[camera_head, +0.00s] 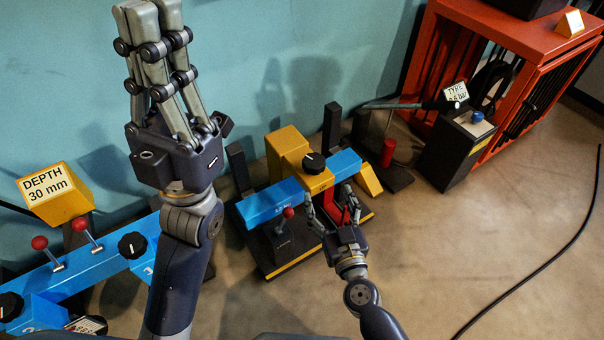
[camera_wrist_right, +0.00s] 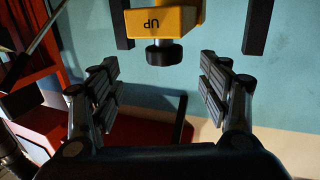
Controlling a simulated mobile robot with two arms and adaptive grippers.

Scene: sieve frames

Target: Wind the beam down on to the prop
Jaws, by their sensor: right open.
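The blue beam (camera_head: 262,205) spans a dark stand, with a yellow block (camera_head: 318,182) and a black knob (camera_head: 314,162) at its middle. A red piece (camera_head: 331,204), perhaps the prop, shows below the beam, partly hidden by my right gripper; I cannot tell whether they touch. My right gripper (camera_head: 333,205) is open in front of the beam. In the right wrist view a yellow block marked UP (camera_wrist_right: 166,20), upside down, with a black knob (camera_wrist_right: 164,54), lies beyond the open, empty fingers (camera_wrist_right: 160,90). My left gripper (camera_head: 152,15) is raised, fingers up; its opening is unclear.
A red-knobbed lever (camera_head: 287,213) stands before the beam. At left are another blue bench (camera_head: 95,255) with levers and a yellow DEPTH 30 mm sign (camera_head: 55,193). A pump-like box (camera_head: 455,150) and red cabinet (camera_head: 520,40) stand right. A cable (camera_head: 540,268) crosses the open floor.

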